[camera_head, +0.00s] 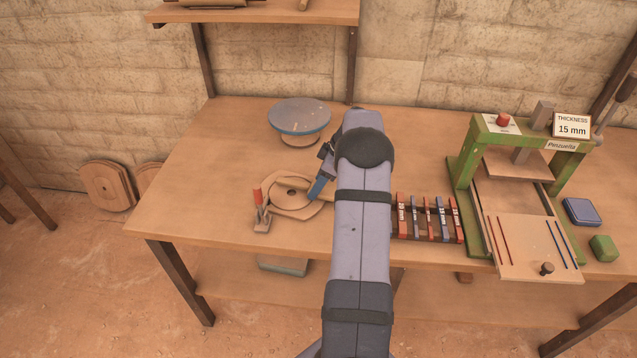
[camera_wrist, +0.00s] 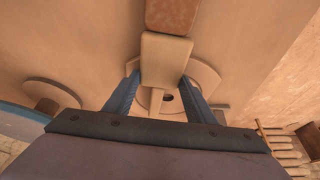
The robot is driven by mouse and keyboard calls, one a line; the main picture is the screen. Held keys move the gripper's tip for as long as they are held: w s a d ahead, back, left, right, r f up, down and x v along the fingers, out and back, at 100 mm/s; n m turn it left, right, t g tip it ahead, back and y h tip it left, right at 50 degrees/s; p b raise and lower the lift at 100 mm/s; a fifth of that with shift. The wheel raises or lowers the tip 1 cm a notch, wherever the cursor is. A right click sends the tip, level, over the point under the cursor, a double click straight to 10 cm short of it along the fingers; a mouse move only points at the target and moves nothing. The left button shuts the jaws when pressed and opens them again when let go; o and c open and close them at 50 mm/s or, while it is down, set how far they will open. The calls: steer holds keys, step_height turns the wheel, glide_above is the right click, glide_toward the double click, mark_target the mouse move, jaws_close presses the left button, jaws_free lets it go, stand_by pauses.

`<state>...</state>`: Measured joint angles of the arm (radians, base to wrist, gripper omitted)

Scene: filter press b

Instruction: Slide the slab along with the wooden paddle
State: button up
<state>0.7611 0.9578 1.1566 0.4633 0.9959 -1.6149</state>
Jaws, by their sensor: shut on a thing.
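My gripper (camera_head: 318,188) is low over the left part of the workbench, its arm covering much of it. In the wrist view its two blue fingers (camera_wrist: 158,78) are shut on a pale wooden block with a red-brown end, apparently the wooden paddle (camera_wrist: 165,57). In the head view this disc with a dark centre hole (camera_head: 284,186) rests on an eared plate (camera_head: 290,212). I cannot tell whether the disc is the slab, or whether the paddle touches it.
A blue-topped turntable (camera_head: 299,115) is behind. A rack of coloured pieces (camera_head: 428,220) and a green press (camera_head: 462,165) with a 15 mm sign (camera_head: 572,126) are to the right. Bare bench (camera_head: 195,205) lies left.

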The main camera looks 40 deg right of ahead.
mark_target(306, 186)
steer(key=shift+w+a, duration=0.15)
steer(key=shift+w+a+b, duration=0.35)
steer(key=shift+w+a, duration=0.5)
steer(key=shift+a, duration=0.15)
steer(key=shift+r, duration=0.1)
step_height(306, 186, up, 10)
steer(key=p, duration=0.5)
steer(key=shift+p, duration=0.3)
stand_by(0.4)
stand_by(0.4)
